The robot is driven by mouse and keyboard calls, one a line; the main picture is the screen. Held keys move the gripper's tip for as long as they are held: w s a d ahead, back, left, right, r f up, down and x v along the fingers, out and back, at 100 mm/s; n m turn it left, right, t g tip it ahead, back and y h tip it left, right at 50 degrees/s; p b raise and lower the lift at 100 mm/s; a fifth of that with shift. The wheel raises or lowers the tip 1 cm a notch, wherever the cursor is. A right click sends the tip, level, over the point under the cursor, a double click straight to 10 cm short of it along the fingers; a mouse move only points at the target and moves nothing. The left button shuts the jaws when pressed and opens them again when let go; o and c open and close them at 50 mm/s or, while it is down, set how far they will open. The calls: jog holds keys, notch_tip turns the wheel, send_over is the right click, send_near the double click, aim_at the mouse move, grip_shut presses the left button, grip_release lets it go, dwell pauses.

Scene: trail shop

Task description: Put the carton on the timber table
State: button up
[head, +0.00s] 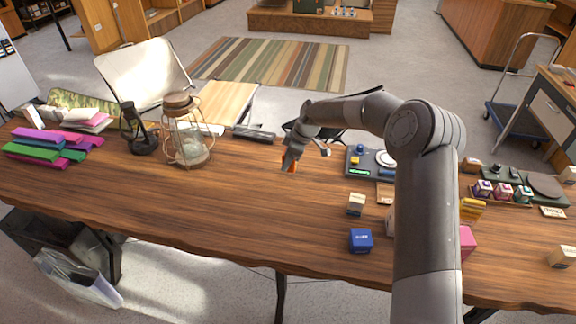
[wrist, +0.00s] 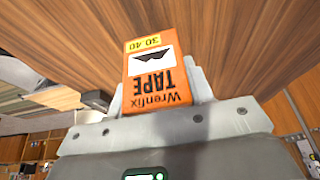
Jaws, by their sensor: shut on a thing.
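My gripper (head: 291,152) is shut on a small orange carton (head: 288,164) over the middle of the large brown timber table (head: 240,205). In the wrist view the carton (wrist: 158,82) shows upside-down "Wrenfix TAPE" lettering and a yellow "30 40" patch. The gripper's two fingers (wrist: 159,94) flank it, and the brown timber surface (wrist: 230,40) fills the picture behind it. I cannot tell whether the carton touches the tabletop.
A lantern (head: 186,135) and colourful bundles (head: 55,142) stand left. A cream box (head: 356,204), a blue box (head: 361,240) and a scale (head: 368,160) are on the right. A light-wood low table (head: 228,102) is beyond the far edge. The tabletop's left-middle is clear.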

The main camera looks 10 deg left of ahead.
jog(key=shift+f, duration=1.45)
jog(key=shift+f, duration=0.1)
jog(key=o, duration=1.1)
jog(key=shift+c, duration=0.2)
